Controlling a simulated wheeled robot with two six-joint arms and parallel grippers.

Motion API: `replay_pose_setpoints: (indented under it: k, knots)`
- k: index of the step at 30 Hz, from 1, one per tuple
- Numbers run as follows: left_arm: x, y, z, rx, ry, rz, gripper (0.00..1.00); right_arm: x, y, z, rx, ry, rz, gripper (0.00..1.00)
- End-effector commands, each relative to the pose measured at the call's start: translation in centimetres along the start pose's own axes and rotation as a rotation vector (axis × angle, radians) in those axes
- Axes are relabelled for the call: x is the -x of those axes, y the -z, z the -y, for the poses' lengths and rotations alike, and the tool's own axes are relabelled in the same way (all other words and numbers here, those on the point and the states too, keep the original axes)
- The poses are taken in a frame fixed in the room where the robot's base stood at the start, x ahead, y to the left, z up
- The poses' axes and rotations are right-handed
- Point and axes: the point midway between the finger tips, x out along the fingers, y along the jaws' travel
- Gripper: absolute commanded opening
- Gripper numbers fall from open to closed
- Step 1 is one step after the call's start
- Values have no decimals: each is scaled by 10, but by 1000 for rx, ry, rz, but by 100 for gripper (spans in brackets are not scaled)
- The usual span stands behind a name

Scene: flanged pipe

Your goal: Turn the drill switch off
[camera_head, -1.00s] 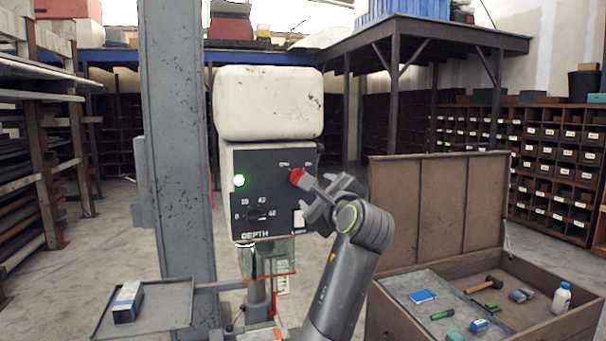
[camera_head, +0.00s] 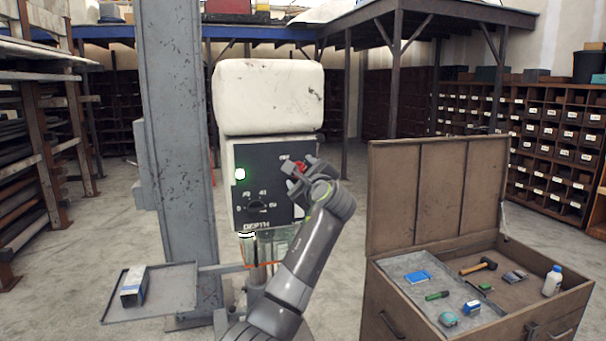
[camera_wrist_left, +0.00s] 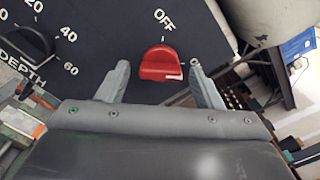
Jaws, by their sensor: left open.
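The red rotary switch (camera_wrist_left: 158,63) shows clearly in the left wrist view, below the OFF label. Its white mark is at its right end, pointing right, away from OFF. In the head view the switch (camera_head: 300,167) is partly hidden by my left gripper (camera_head: 297,174). In the wrist view my left gripper (camera_wrist_left: 159,66) is open, one finger on each side of the switch, with gaps visible on both sides. My right gripper is out of view.
A wooden chest (camera_head: 437,195) with an open lid and several tools stands at the right. A tray (camera_head: 175,290) with a small box (camera_head: 133,286) is at the lower left. A grey column (camera_head: 180,130) rises beside the drill head.

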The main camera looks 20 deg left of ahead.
Motion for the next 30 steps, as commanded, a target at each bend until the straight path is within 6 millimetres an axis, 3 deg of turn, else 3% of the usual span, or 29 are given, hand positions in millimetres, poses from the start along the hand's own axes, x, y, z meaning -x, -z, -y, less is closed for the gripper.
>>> replay_pose_setpoints:
  k: [2,12,23,30]
  knots:
    - [0,0,0,0,0,0,60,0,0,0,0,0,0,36]
    - [0,0,0,0,0,0,16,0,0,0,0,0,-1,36]
    - [0,1,-1,58,-1,0,15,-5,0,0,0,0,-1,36]
    - [0,2,-1,218,-1,1,15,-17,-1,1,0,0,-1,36]
